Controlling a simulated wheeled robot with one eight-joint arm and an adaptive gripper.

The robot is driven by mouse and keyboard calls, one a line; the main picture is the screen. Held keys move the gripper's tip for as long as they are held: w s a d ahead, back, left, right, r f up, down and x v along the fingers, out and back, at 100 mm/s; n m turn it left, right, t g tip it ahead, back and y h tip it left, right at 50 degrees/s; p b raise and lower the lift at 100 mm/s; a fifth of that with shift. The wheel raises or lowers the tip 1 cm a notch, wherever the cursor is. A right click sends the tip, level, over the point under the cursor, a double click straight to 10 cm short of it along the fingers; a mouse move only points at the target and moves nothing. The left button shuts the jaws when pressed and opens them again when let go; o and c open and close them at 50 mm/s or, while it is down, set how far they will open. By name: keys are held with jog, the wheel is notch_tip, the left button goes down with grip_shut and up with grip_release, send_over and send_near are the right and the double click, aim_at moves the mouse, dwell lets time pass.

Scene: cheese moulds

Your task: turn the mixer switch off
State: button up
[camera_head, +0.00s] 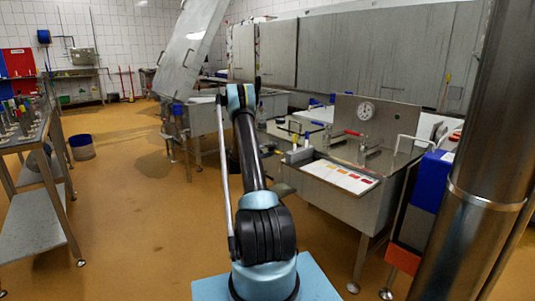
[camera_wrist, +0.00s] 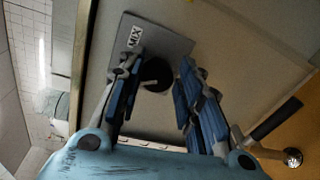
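The mixer switch is a dark round knob (camera_wrist: 157,74) on a grey metal plate (camera_wrist: 172,40) with a white label reading MIX (camera_wrist: 134,37), in the wrist view. My gripper (camera_wrist: 158,68) is open, with one blue-and-black finger on each side of the knob. Nothing shows clamped between the fingers; gaps remain beside the knob. I cannot tell how deep the fingertips reach along the knob or which way its pointer is turned. In the head view my arm reaches forward at the middle, and the gripper and switch cannot be made out there.
A dark bar handle (camera_wrist: 273,119) lies right of my gripper in the wrist view. In the head view, a steel vat (camera_head: 335,205) with a round dial (camera_head: 366,110) stands right of my arm. A steel table (camera_head: 30,225) and bucket (camera_head: 82,147) stand left. Floor between is clear.

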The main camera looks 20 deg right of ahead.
jog(key=shift+o, duration=0.6)
jog(key=shift+s+a+r, duration=0.1)
jog(key=shift+s+a, duration=0.05)
jog(key=shift+a, duration=0.25)
jog(key=f+v, duration=0.1)
jog(key=v, duration=1)
jog(key=shift+r, duration=0.35)
